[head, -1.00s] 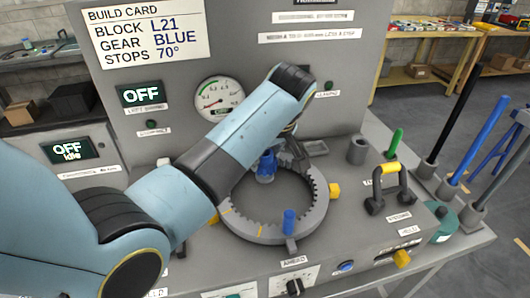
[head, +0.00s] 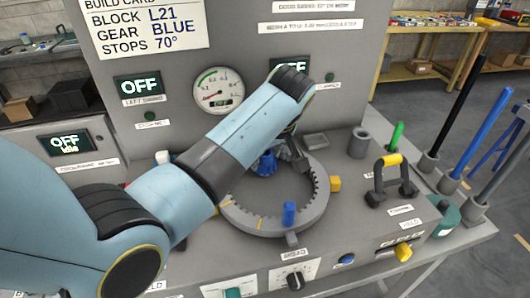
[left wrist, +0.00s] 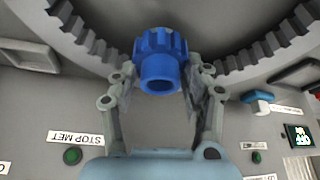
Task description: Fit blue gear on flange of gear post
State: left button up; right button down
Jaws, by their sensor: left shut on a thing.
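The blue gear (head: 267,162) is inside the far side of the grey toothed ring (head: 275,227), partly hidden by my left arm. In the left wrist view, the blue gear (left wrist: 160,62) has a toothed body and a smooth round collar facing the camera. My left gripper (left wrist: 162,72) is shut on the gear, one finger at each side. In the head view the left gripper (head: 283,152) is partly behind my forearm. I cannot make out the gear post or its flange, nor whether the gear touches the ring's teeth. My right gripper is not in view.
A blue peg (head: 289,213) stands at the ring's near edge, and a yellow block (head: 335,184) is at its right. A yellow-topped handle (head: 391,165) and a grey cylinder (head: 359,142) stand further right. The upright panel with the build card (head: 150,30) rises behind.

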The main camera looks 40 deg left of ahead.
pick_arm(q)
jog(key=o, duration=1.5)
jog(key=shift+v, duration=3.7)
jog(key=shift+w, duration=0.15)
